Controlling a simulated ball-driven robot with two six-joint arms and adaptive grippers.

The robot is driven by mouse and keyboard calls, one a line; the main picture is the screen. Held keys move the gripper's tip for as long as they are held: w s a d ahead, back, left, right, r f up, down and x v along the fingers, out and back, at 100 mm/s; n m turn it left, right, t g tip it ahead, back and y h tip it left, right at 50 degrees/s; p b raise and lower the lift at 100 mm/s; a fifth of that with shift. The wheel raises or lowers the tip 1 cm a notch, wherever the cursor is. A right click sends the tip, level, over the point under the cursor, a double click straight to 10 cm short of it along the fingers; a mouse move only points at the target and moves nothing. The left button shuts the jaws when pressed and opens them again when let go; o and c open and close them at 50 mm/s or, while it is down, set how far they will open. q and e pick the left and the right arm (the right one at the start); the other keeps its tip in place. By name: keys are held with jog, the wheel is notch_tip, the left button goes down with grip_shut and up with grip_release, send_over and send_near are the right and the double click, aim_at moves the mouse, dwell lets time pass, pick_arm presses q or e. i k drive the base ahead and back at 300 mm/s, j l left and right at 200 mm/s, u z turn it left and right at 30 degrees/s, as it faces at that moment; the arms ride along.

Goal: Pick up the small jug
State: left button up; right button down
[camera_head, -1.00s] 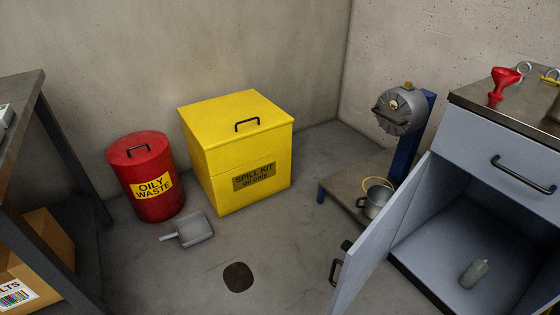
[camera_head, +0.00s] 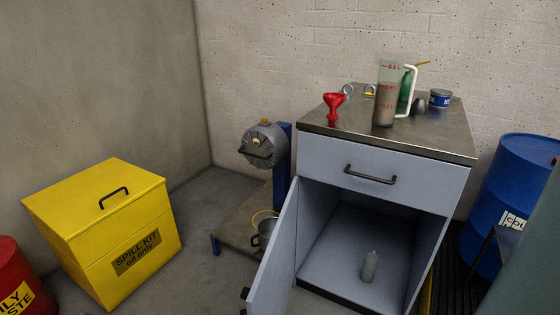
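A clear measuring jug (camera_head: 386,92) with red markings and a white handle stands upright on the steel top of the grey cabinet. It holds a brownish content up to about its middle. I cannot tell whether it is the small jug, as no other jug shows clearly. A green bottle (camera_head: 405,92) stands behind its handle, partly hidden. Neither of my grippers shows in the view.
The cabinet top (camera_head: 440,143) also bears a red funnel (camera_head: 334,105) and a blue tin (camera_head: 440,98). The cabinet door (camera_head: 274,262) hangs open, with a small bottle (camera_head: 370,267) inside. A yellow spill kit box (camera_head: 80,215) and blue drum (camera_head: 510,190) flank it.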

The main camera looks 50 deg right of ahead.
aim_at(371, 261)
jog(key=z, duration=2.25)
jog(key=j+z, duration=0.25)
jog(key=j, duration=0.75)
jog(key=j+z, duration=0.25)
jog(key=j, duration=0.75)
jog(key=k, duration=0.05)
